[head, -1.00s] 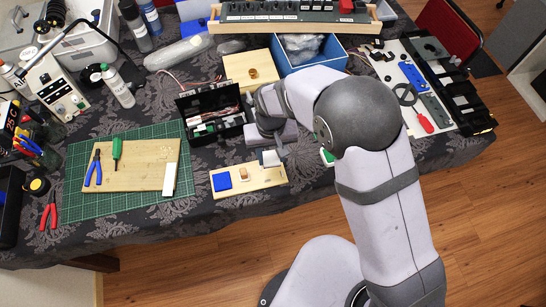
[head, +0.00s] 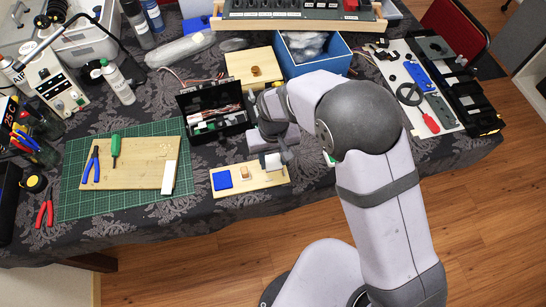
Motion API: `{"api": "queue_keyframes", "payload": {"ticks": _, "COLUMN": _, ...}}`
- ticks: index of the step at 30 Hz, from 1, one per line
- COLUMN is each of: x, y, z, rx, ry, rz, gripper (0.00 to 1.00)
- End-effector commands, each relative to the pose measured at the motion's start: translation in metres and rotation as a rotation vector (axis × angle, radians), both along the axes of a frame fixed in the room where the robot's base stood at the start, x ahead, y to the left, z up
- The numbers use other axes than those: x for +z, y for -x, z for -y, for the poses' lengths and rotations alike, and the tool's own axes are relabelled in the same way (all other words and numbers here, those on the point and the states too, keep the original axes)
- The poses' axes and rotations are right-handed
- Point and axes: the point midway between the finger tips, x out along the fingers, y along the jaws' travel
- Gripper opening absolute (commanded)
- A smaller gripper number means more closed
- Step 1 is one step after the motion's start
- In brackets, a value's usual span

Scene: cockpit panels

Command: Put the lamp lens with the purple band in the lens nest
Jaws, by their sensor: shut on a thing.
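My gripper (head: 272,161) points down at the back right part of a small pale wooden board (head: 240,187) near the table's front edge. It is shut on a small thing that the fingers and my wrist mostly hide. I cannot make out a purple band on it. A blue square (head: 222,180) and a small tan piece (head: 245,172) are on the board, left of my gripper. I cannot tell which part is the lens nest, or whether the held thing touches the board.
An open black box (head: 214,110) with small parts stands behind the board. A green cutting mat (head: 120,206) with pliers and a screwdriver lies to the left. A blue bin (head: 312,66) is behind my arm. A white panel (head: 447,116) with tools is at right.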

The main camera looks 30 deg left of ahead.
Motion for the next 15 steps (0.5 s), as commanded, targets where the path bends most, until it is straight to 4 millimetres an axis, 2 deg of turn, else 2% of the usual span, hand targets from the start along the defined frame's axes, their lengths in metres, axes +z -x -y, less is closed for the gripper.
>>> {"api": "queue_keyframes", "payload": {"ticks": 1, "x": -0.009, "y": 0.0, "z": 0.0, "rx": 0.0, "ry": 0.0, "rz": 0.0, "gripper": 0.16}}
{"api": "queue_keyframes", "payload": {"ticks": 6, "x": -0.022, "y": 0.0, "z": 0.0, "rx": 0.0, "ry": 0.0, "rz": 0.0, "gripper": 0.16}}
{"api": "queue_keyframes", "payload": {"ticks": 15, "x": -0.034, "y": 0.0, "z": 0.0, "rx": 0.0, "ry": -0.001, "rz": 0.001, "gripper": 0.16}}
